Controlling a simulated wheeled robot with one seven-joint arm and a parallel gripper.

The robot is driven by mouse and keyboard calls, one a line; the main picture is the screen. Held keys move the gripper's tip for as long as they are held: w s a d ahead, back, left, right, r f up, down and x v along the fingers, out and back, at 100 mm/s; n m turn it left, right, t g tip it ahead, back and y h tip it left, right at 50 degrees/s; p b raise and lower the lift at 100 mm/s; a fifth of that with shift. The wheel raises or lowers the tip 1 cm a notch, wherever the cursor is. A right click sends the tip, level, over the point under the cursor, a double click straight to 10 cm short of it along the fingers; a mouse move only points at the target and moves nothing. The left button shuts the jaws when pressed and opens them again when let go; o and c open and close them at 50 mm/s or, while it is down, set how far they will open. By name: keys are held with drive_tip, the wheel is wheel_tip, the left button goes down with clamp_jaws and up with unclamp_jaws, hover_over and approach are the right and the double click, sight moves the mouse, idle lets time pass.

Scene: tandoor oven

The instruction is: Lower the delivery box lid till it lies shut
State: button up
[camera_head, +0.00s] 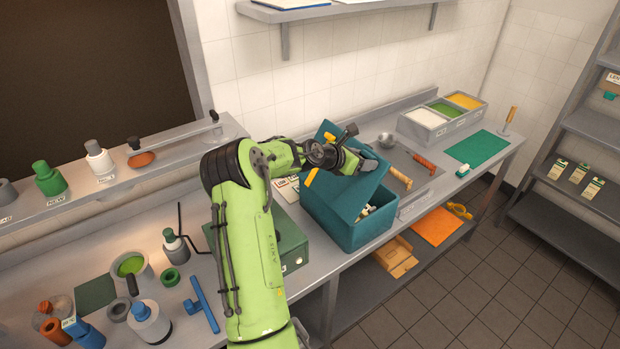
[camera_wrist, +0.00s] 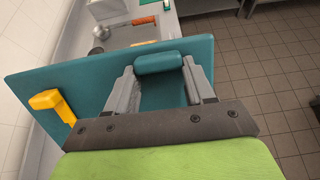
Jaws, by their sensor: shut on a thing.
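The teal delivery box (camera_head: 341,233) stands on the steel counter, with white items showing inside it. Its teal lid (camera_head: 371,187) is tilted partly open above the box. In the wrist view the lid (camera_wrist: 95,82) fills the middle, with a yellow latch (camera_wrist: 52,103) at its left; the latch (camera_head: 311,176) also shows in the head view. My gripper (camera_head: 362,167) is at the lid, its two fingers shut on the rounded teal lid handle (camera_wrist: 159,63). The handle is mostly hidden in the head view.
Orange-handled tools (camera_head: 400,178) lie on the counter right of the box. A green mat (camera_head: 477,148) and a steel tray of toppings (camera_head: 440,117) are farther right. A wall shelf (camera_head: 330,11) hangs above. Bottles and a blue tool (camera_head: 200,302) are at left.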

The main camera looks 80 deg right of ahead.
drive_tip(key=shift+s+d, duration=0.1)
drive_tip(key=shift+x, duration=1.5)
drive_tip(key=shift+f, duration=0.1)
drive_tip(key=shift+s+d+f, duration=0.75)
drive_tip(key=shift+d+f, duration=0.15)
drive_tip(key=shift+f, duration=0.2)
drive_tip(key=f, duration=0.1)
drive_tip(key=s+d+f+b, duration=0.1)
drive_tip(key=shift+s+d+f, duration=0.2)
drive_tip(key=shift+d+f, duration=0.1)
drive_tip(key=shift+f, duration=0.05)
